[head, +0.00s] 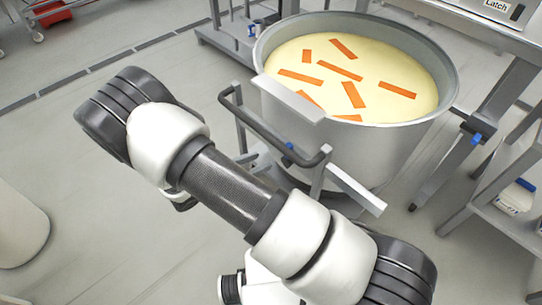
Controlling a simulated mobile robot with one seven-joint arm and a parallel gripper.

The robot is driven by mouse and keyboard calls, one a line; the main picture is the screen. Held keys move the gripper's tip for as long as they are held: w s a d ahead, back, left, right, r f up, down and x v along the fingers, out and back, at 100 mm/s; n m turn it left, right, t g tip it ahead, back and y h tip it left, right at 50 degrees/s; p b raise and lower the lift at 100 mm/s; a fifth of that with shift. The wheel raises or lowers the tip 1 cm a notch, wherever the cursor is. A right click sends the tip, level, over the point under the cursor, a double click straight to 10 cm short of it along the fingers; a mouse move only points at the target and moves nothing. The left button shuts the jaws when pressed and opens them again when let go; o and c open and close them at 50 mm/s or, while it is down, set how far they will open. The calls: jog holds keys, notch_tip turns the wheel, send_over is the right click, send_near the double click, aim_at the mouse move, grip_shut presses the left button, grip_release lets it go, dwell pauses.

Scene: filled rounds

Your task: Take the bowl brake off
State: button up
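A large round metal bowl (358,150) stands on a wheeled frame at the upper middle. It holds a pale yellow mass with several orange strips on top. A grey push handle (268,137) is on its near side. A small blue part (288,147) shows behind the handle, and another blue part (476,139) is on a grey leg right of the bowl. I cannot tell whether either is the brake. My arm crosses the foreground, in front of the lower frame. My gripper cannot be made out.
A machine panel labelled "Latch" (497,6) is at the top right. A metal shelf (500,228) with a white tub (515,197) stands at the right. A pale rounded object (18,228) is at the left edge. The floor at left is mostly clear.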

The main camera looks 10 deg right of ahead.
jog(key=v, duration=0.5)
dwell(1.2)
